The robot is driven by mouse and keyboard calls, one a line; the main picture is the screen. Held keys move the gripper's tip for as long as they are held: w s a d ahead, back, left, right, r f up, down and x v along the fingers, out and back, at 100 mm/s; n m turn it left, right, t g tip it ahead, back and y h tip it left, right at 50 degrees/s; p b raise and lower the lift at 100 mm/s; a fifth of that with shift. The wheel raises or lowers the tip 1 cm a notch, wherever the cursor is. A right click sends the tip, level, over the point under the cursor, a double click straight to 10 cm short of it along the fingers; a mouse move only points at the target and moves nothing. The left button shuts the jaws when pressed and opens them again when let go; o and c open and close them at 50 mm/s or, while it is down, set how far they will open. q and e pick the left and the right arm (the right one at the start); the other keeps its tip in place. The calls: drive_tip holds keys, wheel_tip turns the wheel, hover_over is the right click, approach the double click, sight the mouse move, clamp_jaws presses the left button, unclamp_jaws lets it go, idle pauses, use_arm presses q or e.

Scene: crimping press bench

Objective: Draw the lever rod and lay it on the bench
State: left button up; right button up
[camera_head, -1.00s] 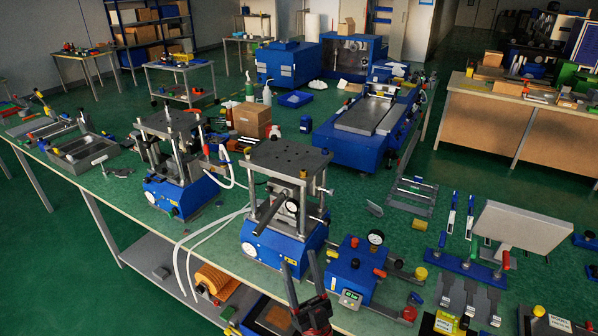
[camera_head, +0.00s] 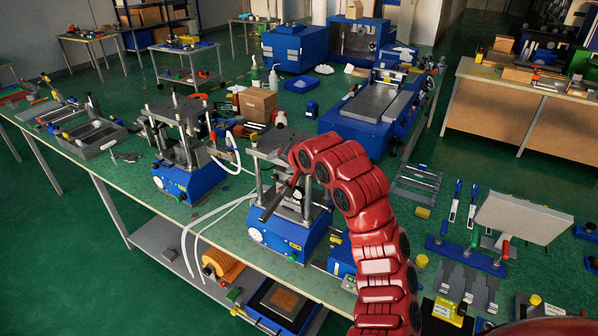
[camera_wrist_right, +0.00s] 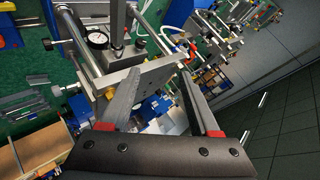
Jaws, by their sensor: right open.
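The middle press (camera_head: 285,235) has a blue base, steel posts and a grey top plate. A dark sloping bar (camera_head: 271,206), which looks like the lever rod, stands out at its front. My red right arm arches over the press from the lower right and partly hides it. My right gripper (camera_wrist_right: 160,73) is open, its two grey fingers spread over the press's steel plate (camera_wrist_right: 150,82) in the wrist view. I see nothing held between them. A dark bar (camera_wrist_right: 117,22) also shows beyond the left finger there; I cannot tell whether it is the lever rod. My left gripper is out of view.
A second press (camera_head: 180,165) stands to the left on the green bench. White hoses (camera_head: 200,225) lie between the presses. A pressure gauge (camera_wrist_right: 97,38) is close to the right gripper. A blue tool rack (camera_head: 465,255) stands at the right. Bare bench shows around (camera_head: 130,172) the left.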

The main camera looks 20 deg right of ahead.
drive_tip(key=s+d+r+m+g, duration=0.1)
drive_tip(key=s+d+r+g, duration=0.15)
drive_tip(key=s, duration=0.45)
drive_tip(key=b, duration=0.2)
hover_over(277, 200)
drive_tip(key=s+d, duration=0.2)
drive_tip(key=d, duration=0.1)
wheel_tip(277, 200, down, 8)
drive_tip(key=shift+m+g+h, duration=0.3)
drive_tip(key=shift+g+h, duration=0.05)
drive_tip(key=shift+h, duration=0.05)
drive_tip(key=p+x, duration=0.4)
drive_tip(key=x, duration=0.3)
drive_tip(key=shift+x, duration=0.8)
drive_tip(key=shift+s+d+f, duration=0.1)
drive_tip(key=shift+s, duration=0.05)
clamp_jaws()
